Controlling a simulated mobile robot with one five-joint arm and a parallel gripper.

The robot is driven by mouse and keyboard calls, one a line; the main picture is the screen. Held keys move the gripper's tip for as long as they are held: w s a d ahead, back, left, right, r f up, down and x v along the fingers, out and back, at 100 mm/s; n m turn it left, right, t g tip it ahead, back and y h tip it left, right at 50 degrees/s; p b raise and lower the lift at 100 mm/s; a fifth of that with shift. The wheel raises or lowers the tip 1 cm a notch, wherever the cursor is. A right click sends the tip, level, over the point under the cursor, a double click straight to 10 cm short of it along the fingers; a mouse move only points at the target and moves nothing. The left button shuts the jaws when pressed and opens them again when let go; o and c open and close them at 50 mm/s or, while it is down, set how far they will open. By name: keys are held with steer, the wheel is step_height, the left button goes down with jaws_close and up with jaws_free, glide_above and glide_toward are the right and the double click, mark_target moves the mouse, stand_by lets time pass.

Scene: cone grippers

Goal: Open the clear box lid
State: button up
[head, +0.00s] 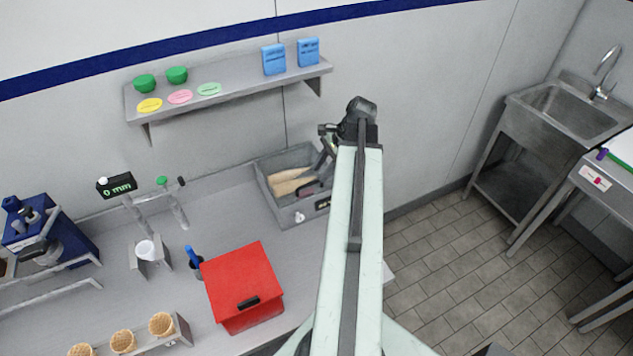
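I cannot make out a clear box or a clear lid in the head view. A red box (243,283) with a flat red top and a black handle (248,304) stands on the counter; its top looks closed. A grey open-topped bin (282,219) behind it holds wooden-handled tools (291,182). My arm reaches up from the bottom, right of the red box. My gripper (326,155) is small and dark at the arm's far end, over or near the bin's right side and apart from the red box. Its fingers are too small and partly hidden to read.
Waffle cones (122,341) stand in a holder at the front left. A wall shelf (228,88) carries green tubs and blue packs. A sink (565,105) stands at right beyond open floor.

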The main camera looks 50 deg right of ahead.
mark_target(315, 183)
steer(key=b+x, duration=0.2)
steer(key=x, duration=0.2)
steer(key=shift+s+d, duration=0.1)
steer(key=shift+r, duration=0.15)
jaws_close()
steer(key=shift+s, duration=0.15)
stand_by(0.8)
